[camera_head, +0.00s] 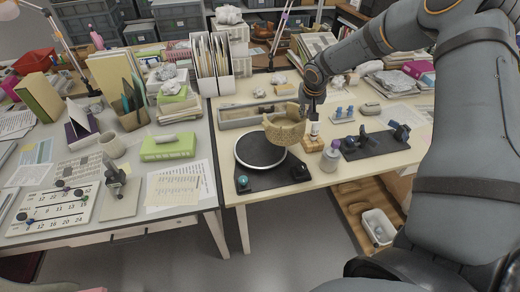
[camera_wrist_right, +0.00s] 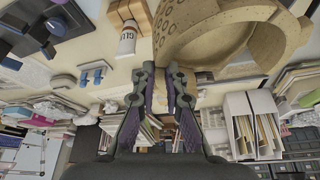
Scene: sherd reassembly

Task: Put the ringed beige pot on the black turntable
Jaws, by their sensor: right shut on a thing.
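The ringed beige pot (camera_head: 286,132) is an open, broken-edged vessel. In the head view it is above and partly in front of the back right of the black turntable (camera_head: 257,153), which sits on a dark base. I cannot tell whether they touch. My right gripper (camera_head: 308,112) is at the pot's right side. In the right wrist view the pot (camera_wrist_right: 215,32) fills the upper right, and my right gripper (camera_wrist_right: 165,72) is shut on its wall at the near edge. My left gripper is out of view.
A grey glue bottle (camera_head: 330,158) and a glue tube (camera_wrist_right: 126,40) stand just right of the pot. A black stand with clamps (camera_head: 372,143) lies further right. A long grey tray (camera_head: 245,114) is behind the turntable. A green box (camera_head: 168,147) is on the left table.

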